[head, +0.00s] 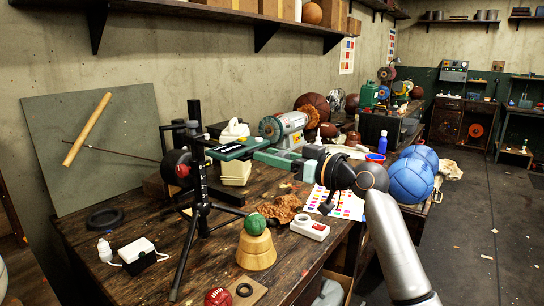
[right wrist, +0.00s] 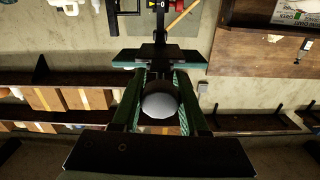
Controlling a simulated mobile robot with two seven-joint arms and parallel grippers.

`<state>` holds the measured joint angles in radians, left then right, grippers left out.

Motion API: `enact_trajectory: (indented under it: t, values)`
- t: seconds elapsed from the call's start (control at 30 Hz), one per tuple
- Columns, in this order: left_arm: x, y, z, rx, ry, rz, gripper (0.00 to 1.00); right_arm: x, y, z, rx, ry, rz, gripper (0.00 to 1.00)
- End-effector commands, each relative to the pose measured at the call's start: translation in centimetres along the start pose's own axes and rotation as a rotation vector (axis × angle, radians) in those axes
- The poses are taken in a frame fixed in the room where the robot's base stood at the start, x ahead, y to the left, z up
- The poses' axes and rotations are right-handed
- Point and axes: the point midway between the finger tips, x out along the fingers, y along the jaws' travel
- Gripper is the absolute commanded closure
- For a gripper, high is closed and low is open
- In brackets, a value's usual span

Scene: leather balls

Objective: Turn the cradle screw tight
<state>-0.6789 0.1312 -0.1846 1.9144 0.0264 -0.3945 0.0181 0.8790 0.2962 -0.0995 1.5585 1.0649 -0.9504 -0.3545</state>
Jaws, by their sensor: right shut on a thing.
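In the head view, my right arm reaches left across the bench, and its dark green gripper (head: 218,151) is at the upper part of a black tripod stand (head: 200,205). The stand carries a black round part with a red centre (head: 180,169). In the right wrist view, the fingertips (right wrist: 160,56) are closed at a dark stem (right wrist: 160,32), which I take for the cradle screw; the gripped part is mostly hidden. A grey round shape (right wrist: 160,100) shows between the fingers. My left gripper is not in view.
Near the stand are a green ball (head: 256,224) on a wooden block (head: 256,250), a black ring (head: 104,218) and a white-and-black box (head: 138,256). A grinder (head: 285,130) stands behind my gripper. A shelf (head: 235,17) runs above. Blue balls (head: 410,180) lie at right.

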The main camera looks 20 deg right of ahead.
Motion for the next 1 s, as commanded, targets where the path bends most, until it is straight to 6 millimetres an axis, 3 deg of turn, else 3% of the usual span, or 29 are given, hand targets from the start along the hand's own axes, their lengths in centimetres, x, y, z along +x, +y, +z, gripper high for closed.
enact_trajectory:
  t: [0.27,0.5,0.83,0.87,1.0]
  values:
    - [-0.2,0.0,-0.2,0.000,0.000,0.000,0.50,0.0,0.0,-0.1,0.011,-0.002,-0.001,1.00]
    - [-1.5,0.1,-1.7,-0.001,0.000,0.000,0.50,0.0,0.0,-0.2,0.178,-0.003,-0.001,1.00]
    - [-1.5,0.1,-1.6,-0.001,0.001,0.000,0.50,0.0,0.0,0.0,0.207,0.001,-0.001,1.00]
    - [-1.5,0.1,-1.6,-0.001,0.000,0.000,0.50,0.0,0.0,0.0,0.207,0.001,-0.001,0.54]
    - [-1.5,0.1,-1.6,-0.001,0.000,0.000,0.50,0.0,0.0,0.0,0.206,0.001,-0.001,0.39]
